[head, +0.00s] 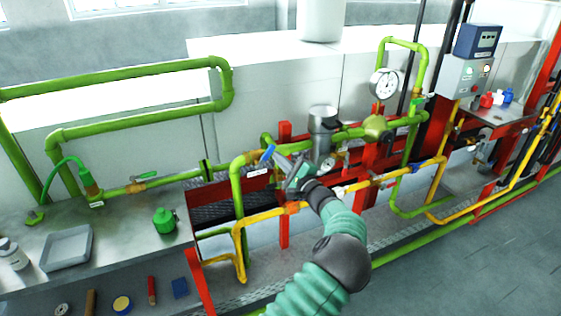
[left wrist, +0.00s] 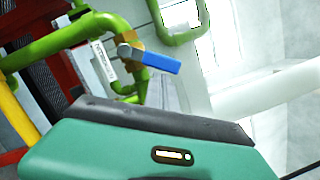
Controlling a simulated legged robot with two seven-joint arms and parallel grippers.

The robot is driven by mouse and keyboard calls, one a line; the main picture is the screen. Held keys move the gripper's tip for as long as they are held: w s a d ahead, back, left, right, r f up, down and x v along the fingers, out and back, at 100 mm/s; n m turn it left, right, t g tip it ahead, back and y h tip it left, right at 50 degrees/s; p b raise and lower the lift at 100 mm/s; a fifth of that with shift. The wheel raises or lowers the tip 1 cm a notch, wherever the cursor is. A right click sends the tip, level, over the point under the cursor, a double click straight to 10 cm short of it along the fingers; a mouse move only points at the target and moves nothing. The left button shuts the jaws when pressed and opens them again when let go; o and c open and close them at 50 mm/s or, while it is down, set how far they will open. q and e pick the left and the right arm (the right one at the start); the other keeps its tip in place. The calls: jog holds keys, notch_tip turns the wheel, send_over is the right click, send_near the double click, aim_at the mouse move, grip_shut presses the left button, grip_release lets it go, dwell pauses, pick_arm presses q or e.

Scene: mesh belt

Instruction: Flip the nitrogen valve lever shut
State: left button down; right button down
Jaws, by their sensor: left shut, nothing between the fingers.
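A blue valve lever (head: 268,152) sits on a brass valve body in the green pipe, just beyond my left gripper's tip. The left wrist view also shows this blue lever (left wrist: 157,63), sticking out sideways from the brass body (left wrist: 128,51). A white tag (head: 258,172) hangs by the valve; its words are too small to read, so I cannot confirm that it says nitrogen. My left gripper (head: 281,164) is shut and empty, pointing at the lever. I cannot tell whether it touches the lever. My right gripper is not in view.
Green pipes and a yellow pipe (head: 265,214) run close around my arm, on a red frame (head: 284,232). A steel cylinder (head: 323,132) stands just behind the gripper. A gauge (head: 384,84) is to the right. A bench with a grey tray (head: 67,247) is at left.

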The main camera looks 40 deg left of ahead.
aim_at(271, 153)
pick_arm(q)
jog(key=shift+s, duration=0.1)
jog(key=n+b, duration=0.1)
jog(key=s+r+n+b, duration=0.1)
jog(key=n+b, duration=0.1)
jog(key=n+h+b, duration=0.1)
jog(key=n+b, duration=0.1)
jog(key=shift+s+a+r+g, duration=0.35)
jog(key=shift+g, duration=0.05)
jog(key=shift+s+a+r+n+b, duration=0.2)
jog(key=shift+s+r+n+b, duration=0.3)
jog(key=shift+n+b, duration=0.75)
jog(key=shift+w, duration=0.1)
